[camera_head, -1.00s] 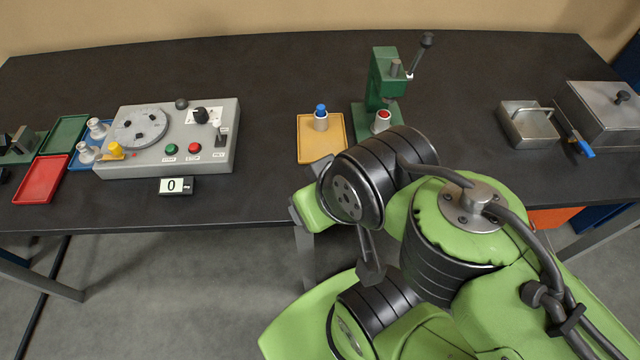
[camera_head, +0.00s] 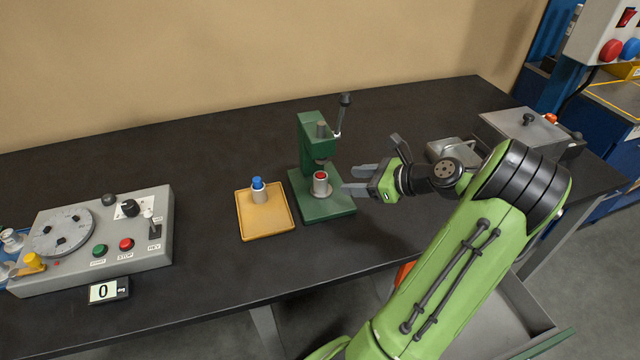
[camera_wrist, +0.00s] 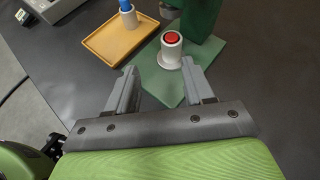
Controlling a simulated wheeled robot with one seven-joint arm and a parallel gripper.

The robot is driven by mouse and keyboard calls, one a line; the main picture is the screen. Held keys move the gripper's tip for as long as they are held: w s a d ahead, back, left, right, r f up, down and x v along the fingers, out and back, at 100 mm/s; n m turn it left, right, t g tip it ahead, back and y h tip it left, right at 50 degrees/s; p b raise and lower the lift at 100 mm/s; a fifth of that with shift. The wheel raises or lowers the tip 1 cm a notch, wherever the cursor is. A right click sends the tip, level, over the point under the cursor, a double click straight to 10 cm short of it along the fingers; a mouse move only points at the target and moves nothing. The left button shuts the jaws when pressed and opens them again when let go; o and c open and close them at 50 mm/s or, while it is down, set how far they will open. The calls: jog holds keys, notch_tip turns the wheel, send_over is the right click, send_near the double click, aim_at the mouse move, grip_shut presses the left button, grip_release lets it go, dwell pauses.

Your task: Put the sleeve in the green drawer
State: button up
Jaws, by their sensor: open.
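A pale sleeve with a red top (camera_head: 320,183) stands upright on the green base of the press (camera_head: 312,140), below its ram. A similar pale piece with a blue top (camera_head: 259,191) stands on the yellow tray (camera_head: 278,229). My gripper (camera_head: 352,181) is open and empty, just right of the red-topped sleeve and pointing at it. In the wrist view the red-topped sleeve (camera_wrist: 171,50) is just beyond the fingertips (camera_wrist: 160,72), not between them. At lower right, below the table, a grey drawer stands pulled out (camera_head: 500,315); its front edge looks green (camera_head: 553,343).
A grey control box with a dial (camera_head: 100,235) and a counter reading 0 (camera_head: 108,290) are on the left. The press lever (camera_head: 341,113) sticks up. Metal boxes (camera_head: 520,135) stand behind my arm. An orange-red part (camera_head: 403,273) shows under the table edge.

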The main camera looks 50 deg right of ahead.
jog(key=s+d+m+t, duration=0.1)
jog(key=s+d+m, duration=0.1)
jog(key=b, duration=0.3)
send_near(319, 174)
jog(key=x, duration=0.2)
jog(key=f+x, duration=0.1)
jog(key=x, duration=0.2)
jog(key=shift+w+f, duration=0.1)
jog(key=b+x, duration=0.3)
jog(key=x, duration=0.3)
jog(key=shift+r, duration=0.25)
jog(key=c, duration=1)
jog(key=shift+o, duration=0.2)
jog(key=shift+r+p, duration=0.35)
jog(key=shift+p, duration=0.05)
jog(key=shift+r+p, duration=0.35)
jog(key=shift+r, duration=0.1)
jog(key=s+d+p, duration=0.1)
jog(key=s, duration=0.5)
jog(key=s+d+p, duration=0.1)
jog(key=s, duration=0.5)
jog(key=s+d+p, duration=0.1)
jog(key=s, duration=0.4)
jog(key=shift+s+p, duration=0.4)
